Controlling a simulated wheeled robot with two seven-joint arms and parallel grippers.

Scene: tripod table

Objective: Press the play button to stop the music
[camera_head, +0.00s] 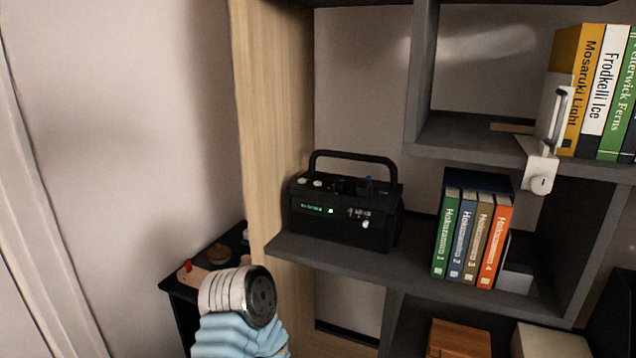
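A black radio (375,232) with a raised carrying handle stands upright on the grey middle shelf, near its left end. Its front has a small green-lit display and a small pale round button or knob at the lower right. Pale knobs and other small controls sit on its top. The play button cannot be told apart at this size. A light blue and white part of my arm with a dark round end shows at the bottom, left of and below the radio, apart from it.
The shelf (330,261) has a wooden side panel (275,130) at its left. Several numbered books (467,240) stand right of the radio. A white fitting with a metal rod (541,165) is at the upper shelf's edge. A dark low table (180,285) stands at left.

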